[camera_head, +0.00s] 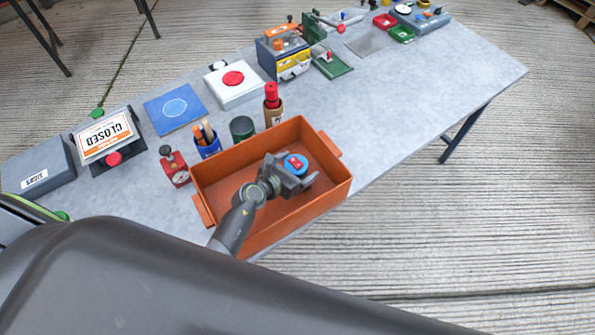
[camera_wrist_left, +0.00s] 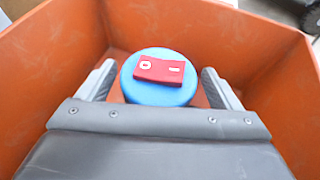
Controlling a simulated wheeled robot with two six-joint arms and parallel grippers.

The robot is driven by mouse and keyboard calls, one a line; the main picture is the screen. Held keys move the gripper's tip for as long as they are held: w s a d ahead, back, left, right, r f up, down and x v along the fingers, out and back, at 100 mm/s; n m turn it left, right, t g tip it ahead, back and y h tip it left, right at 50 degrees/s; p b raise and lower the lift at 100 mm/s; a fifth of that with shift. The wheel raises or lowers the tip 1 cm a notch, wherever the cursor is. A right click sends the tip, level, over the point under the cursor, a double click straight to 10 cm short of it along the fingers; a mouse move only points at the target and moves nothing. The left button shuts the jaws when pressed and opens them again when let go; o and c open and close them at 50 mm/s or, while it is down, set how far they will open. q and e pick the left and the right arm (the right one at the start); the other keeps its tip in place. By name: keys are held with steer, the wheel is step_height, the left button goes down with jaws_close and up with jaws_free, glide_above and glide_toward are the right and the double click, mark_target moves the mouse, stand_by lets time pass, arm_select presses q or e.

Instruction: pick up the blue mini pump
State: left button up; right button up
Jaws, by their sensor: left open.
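The blue mini pump (camera_head: 291,168) is a round blue body with a red switch on top. It is in the orange crate (camera_head: 328,157). In the left wrist view the pump (camera_wrist_left: 143,90) sits between the two fingers of my left gripper (camera_wrist_left: 160,88), with the red switch facing up. My left gripper (camera_head: 298,174) is open and reaches down inside the crate, with a finger on either side of the pump. I cannot tell whether the fingers touch it. The pump's lower part is hidden. My right gripper is not in view.
The crate walls surround my left gripper. Behind the crate stand a blue pen cup (camera_head: 207,146), a green can (camera_head: 242,128) and a red-capped bottle (camera_head: 272,103). A red gauge (camera_head: 175,170) stands to its left. The grey tabletop (camera_head: 430,90) is clear to the right.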

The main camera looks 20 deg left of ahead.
arm_select(q)
steer(key=shift+s+a+r, duration=0.1)
steer(key=shift+s+a, duration=0.1)
steer(key=shift+w+d, duration=0.1)
steer(key=shift+w, duration=0.05)
steer(key=c, duration=1.4)
